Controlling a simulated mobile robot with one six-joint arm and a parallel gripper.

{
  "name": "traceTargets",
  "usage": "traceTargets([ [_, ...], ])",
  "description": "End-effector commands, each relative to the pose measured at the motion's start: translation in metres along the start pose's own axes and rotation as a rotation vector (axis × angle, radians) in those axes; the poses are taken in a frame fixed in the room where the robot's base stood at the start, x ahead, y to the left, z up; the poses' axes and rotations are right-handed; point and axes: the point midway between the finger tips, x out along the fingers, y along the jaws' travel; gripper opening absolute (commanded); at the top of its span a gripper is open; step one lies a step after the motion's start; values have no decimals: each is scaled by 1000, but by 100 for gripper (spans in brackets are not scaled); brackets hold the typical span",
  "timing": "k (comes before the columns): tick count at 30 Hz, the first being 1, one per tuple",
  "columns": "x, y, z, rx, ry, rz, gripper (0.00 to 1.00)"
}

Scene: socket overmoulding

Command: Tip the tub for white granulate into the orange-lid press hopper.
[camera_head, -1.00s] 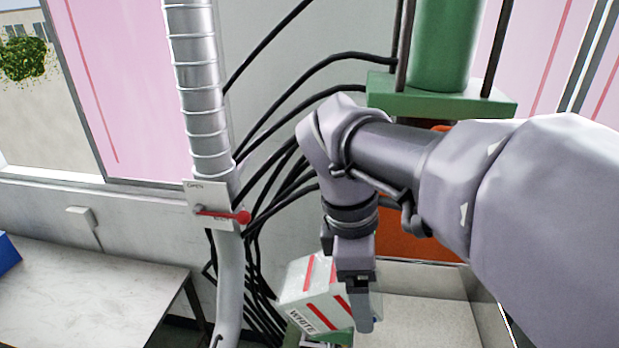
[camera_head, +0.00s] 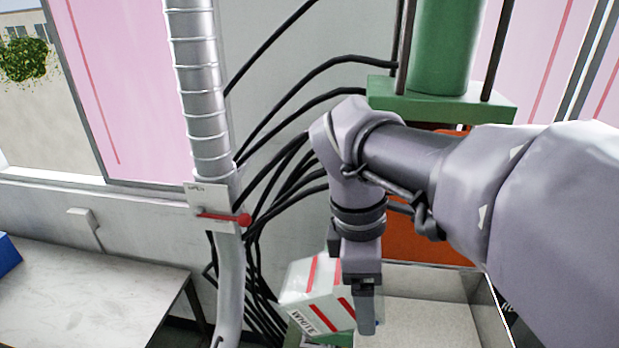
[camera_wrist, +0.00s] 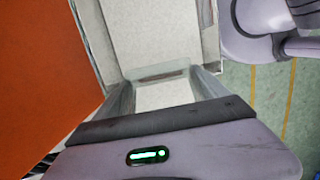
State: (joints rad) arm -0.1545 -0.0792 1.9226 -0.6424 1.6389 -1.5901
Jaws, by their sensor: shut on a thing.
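The tub (camera_head: 322,292) is a white box with red stripes and the label WHITE. In the head view it hangs tilted at my gripper, low in the middle. My gripper (camera_head: 365,318) points down and is shut on the tub's right side, hiding part of it. Below the lid is a pale area with a thin rim (camera_head: 430,325), just right of the gripper. No pouring granulate is visible.
A green press (camera_head: 440,105) stands above and behind my arm. A metal pipe with a red-handled lever (camera_head: 225,217) rises on the left, with several black cables beside it. A pale table (camera_head: 90,295) is at lower left. An orange surface (camera_wrist: 40,70) fills the wrist view's left.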

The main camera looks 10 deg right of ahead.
Motion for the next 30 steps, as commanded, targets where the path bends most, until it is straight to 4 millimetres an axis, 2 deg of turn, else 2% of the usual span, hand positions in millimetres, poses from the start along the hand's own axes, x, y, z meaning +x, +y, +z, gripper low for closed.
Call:
traceTargets([
  [30,-1,0,11,0,85,1,10],
])
